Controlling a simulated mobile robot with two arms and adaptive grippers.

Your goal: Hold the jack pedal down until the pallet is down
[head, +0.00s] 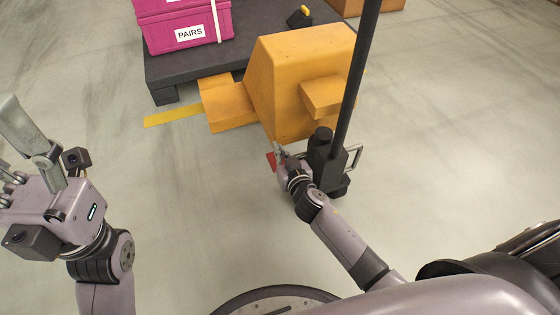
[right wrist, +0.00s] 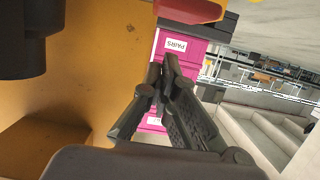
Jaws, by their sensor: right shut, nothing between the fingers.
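The orange pallet jack (head: 290,70) stands at the upper middle of the head view, its forks at the dark pallet (head: 195,66). I cannot tell whether the pallet touches the floor. The red pedal (head: 271,160) sticks out low at the jack's near side, partly hidden by my right gripper (head: 279,147). In the right wrist view the red pedal (right wrist: 187,10) shows at the top edge, with a gap in the picture to the shut, empty fingertips (right wrist: 163,62). Contact is not clear. My left gripper (head: 20,140) is at the left, its fingertips not fully visible.
Pink crates labelled PAIRS (head: 188,30) stand on the pallet. The jack's black handle shaft (head: 352,85) rises right of my right gripper, from a black base (head: 325,160). Yellow tape (head: 172,116) marks the floor. The floor between my arms is clear.

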